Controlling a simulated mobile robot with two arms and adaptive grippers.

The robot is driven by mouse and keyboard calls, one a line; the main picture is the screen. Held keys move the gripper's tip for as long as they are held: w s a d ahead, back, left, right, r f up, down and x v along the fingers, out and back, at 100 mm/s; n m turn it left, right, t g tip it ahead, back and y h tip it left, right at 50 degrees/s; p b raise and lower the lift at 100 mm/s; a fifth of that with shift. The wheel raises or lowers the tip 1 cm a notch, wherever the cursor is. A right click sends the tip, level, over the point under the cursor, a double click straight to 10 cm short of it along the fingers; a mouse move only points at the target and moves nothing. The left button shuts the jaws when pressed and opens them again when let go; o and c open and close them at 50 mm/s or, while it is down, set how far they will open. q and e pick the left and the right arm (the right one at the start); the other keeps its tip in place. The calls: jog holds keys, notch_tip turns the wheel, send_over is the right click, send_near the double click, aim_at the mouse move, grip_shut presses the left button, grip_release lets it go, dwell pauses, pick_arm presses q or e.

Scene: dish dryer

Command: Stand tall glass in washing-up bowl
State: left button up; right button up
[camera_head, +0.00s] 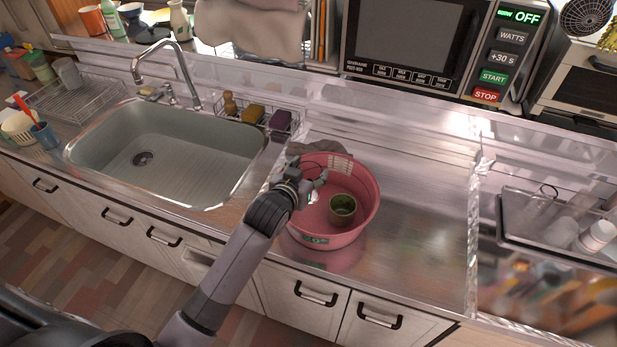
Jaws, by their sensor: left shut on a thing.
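The pink washing-up bowl (363,187) stands on the steel counter to the right of the sink. A green cup (342,211) stands upright inside it. My left gripper (318,186) reaches into the left part of the bowl, left of the green cup. It is shut on a small, pale, clear-looking thing that appears to be the tall glass (313,198). The gripper hides most of it, so I cannot tell whether it touches the bowl floor or how upright it is. My right gripper is not in view.
The sink (165,160) with its tap lies left of the bowl. A wire caddy (262,122) with sponges and a grey cloth (318,148) sit behind. A dark tray (558,228) with glassware is far right. The counter right of the bowl is clear.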

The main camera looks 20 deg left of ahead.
pick_arm(q)
jog(key=shift+f, duration=1.2)
jog(key=shift+f, duration=0.6)
jog(key=o, duration=1.7)
jog(key=shift+s+r, duration=0.2)
jog(key=shift+r, duration=0.55)
jog(key=b+v, duration=0.1)
jog(key=v, duration=1)
jog(key=shift+s, duration=0.35)
